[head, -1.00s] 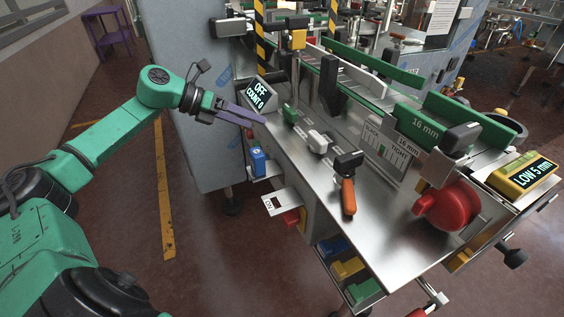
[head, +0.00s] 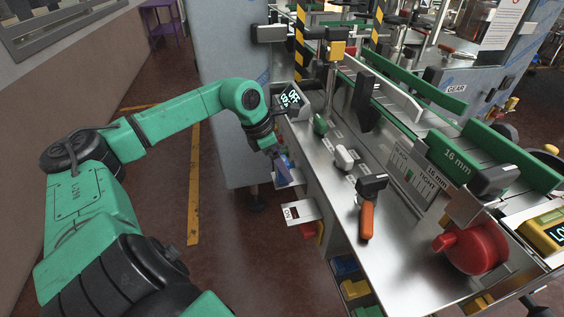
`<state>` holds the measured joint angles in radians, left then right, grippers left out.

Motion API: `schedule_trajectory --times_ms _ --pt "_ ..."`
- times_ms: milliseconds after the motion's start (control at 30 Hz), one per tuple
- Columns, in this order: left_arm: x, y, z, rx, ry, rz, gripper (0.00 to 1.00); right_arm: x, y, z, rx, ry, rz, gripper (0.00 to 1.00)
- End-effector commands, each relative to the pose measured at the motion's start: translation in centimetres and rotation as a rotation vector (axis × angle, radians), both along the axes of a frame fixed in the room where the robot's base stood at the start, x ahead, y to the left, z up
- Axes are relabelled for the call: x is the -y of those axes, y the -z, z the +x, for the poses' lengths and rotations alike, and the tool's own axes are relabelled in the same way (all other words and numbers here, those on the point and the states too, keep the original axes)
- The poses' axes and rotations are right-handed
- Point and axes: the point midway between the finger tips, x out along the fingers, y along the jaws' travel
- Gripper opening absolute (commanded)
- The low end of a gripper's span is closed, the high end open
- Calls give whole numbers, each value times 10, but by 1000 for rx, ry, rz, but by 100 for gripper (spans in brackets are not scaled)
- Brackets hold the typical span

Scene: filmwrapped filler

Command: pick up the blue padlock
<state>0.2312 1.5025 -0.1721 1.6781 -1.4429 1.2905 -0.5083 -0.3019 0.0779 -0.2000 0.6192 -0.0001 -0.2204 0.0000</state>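The blue padlock (head: 287,160) is at the side of the machine, by a small metal ledge (head: 294,179) below the counter's left edge. It is mostly hidden behind my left gripper. My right gripper is not in view.
The steel counter (head: 400,258) holds an orange-handled lever (head: 366,222), a green knob (head: 320,125), a white knob (head: 343,158) and a large red knob (head: 478,250). A lower ledge with a label (head: 299,212) juts out. The floor left of the machine is clear.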

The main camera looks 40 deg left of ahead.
Motion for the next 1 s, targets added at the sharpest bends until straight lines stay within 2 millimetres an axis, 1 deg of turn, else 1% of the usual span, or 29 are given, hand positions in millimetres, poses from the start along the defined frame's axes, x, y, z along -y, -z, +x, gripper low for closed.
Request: schedule_trajectory --times_ms 33,100,200,367,400,467,500,567,600,633,867,1000 --pt "4 -1 3 1 2 -7 90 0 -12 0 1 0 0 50" --pt "5 15 7 0 1 -5 90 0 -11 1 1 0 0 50" --pt "6 24 9 1 0 -1 90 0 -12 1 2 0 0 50" --pt "6 25 9 0 0 1 90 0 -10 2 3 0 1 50" --pt "6 25 9 0 0 1 82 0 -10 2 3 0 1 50" --pt "6 25 9 0 0 1 59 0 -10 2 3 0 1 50" --pt "6 25 9 0 0 1 44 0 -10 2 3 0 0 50" --pt "6 25 9 -1 0 1 21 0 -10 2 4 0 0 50" --pt "6 25 9 -1 0 1 6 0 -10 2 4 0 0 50" --pt "6 25 9 -1 0 1 0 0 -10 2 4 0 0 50" --pt "6 24 9 1 0 1 0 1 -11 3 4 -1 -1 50" --pt "6 16 10 3 -1 0 0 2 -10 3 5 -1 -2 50"
